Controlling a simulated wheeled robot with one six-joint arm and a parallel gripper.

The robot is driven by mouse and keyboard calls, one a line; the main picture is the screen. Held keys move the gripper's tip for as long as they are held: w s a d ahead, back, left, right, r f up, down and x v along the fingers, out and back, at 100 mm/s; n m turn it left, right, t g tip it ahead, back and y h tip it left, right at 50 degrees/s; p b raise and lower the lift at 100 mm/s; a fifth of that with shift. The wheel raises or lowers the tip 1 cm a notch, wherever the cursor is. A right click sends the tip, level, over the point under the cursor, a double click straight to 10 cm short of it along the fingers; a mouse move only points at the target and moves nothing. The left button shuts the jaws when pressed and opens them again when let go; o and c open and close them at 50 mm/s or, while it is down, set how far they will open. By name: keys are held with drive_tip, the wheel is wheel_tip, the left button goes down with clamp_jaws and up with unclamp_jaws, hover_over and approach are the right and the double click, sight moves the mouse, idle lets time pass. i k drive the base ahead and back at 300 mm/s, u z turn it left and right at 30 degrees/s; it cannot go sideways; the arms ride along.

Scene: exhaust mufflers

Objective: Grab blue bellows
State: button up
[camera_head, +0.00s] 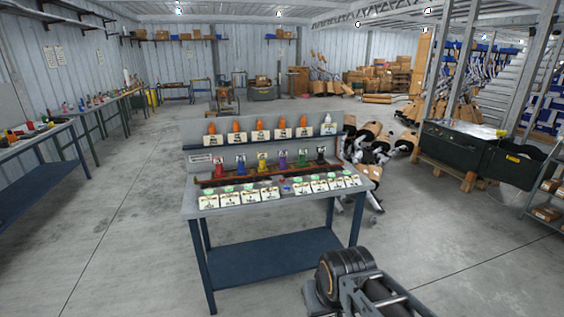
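The blue bellows (241,166) is a small upright blue piece in the row of coloured pieces on the workbench (205,208). It stands between a red piece (219,169) on its left and a yellow piece (263,165) on its right. Purple, green and black pieces follow further right in the same row. Dark parts of my own arm show at the bottom right, in front of the bench and well apart from the blue bellows. My gripper's fingers cannot be made out in this view.
A raised shelf behind the row carries several orange-topped bottles (260,129). Labelled cards (228,198) with green tops line the bench front. Mufflers on the floor (368,143) and a dark machine (465,146) stand to the right. The concrete floor left of the bench is clear.

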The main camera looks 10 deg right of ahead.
sight(241, 159)
drive_tip(key=u, duration=1.35)
drive_tip(key=i, duration=5.25)
drive_tip(key=z, duration=3.85)
drive_tip(key=i, duration=0.45)
